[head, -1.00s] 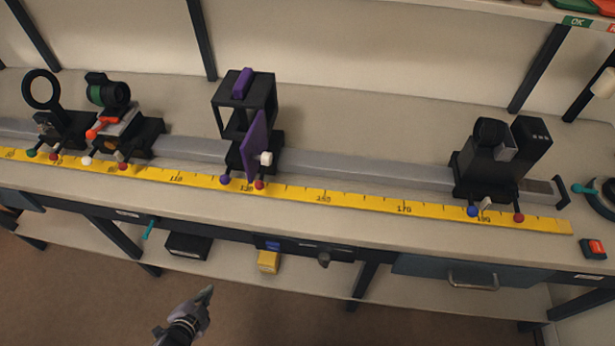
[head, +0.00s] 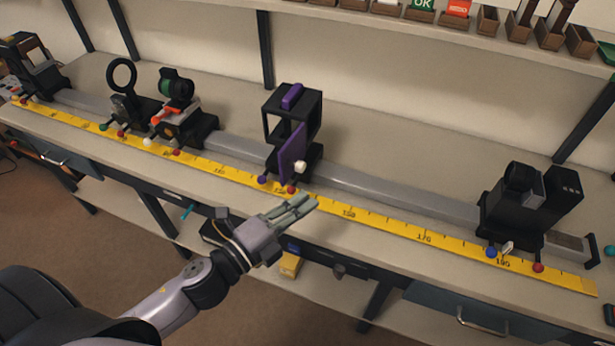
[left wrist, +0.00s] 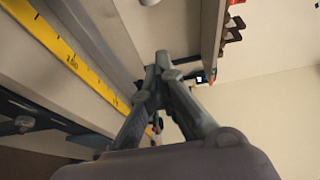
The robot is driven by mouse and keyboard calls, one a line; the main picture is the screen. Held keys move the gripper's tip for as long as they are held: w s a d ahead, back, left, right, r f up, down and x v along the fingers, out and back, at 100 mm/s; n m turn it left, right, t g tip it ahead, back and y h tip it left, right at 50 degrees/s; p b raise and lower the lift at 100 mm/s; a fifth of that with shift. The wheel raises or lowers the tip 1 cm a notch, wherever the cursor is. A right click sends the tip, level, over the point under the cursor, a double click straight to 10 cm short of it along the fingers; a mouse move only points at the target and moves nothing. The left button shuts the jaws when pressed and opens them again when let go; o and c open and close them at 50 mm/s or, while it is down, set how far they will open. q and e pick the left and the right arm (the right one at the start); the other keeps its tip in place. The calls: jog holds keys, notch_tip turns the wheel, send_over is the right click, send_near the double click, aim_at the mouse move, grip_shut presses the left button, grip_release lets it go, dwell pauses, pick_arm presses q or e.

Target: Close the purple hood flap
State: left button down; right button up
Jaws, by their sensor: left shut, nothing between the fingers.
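The purple hood flap (head: 291,153) hangs open on the front of a black box-shaped hood (head: 306,108) on the rail, swung out toward the bench's front edge. A small white knob (head: 300,167) sits beside the flap. A purple bar lies on the hood's top. My left gripper (head: 309,202) is in front of the hood, over the yellow ruler's edge, apart from the flap. Its fingers are shut and empty. In the left wrist view, the fingers (left wrist: 158,62) meet at the tips, and the flap does not show. My right gripper is out of view.
The grey rail (head: 400,190) runs along the bench with a yellow ruler (head: 380,223) before it. A ring holder (head: 122,76) and a green lens mount (head: 176,84) stand left of the hood. A black unit (head: 520,200) stands right. The rail between hood and black unit is clear.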

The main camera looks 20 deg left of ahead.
pick_arm(q)
jog(key=p+x, duration=0.2)
jog(key=x, duration=0.4)
jog(key=a, duration=0.4)
jog(key=shift+w, duration=0.25)
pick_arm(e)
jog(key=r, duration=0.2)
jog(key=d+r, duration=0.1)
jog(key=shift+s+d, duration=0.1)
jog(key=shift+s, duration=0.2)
pick_arm(q)
jog(key=shift+d, duration=0.1)
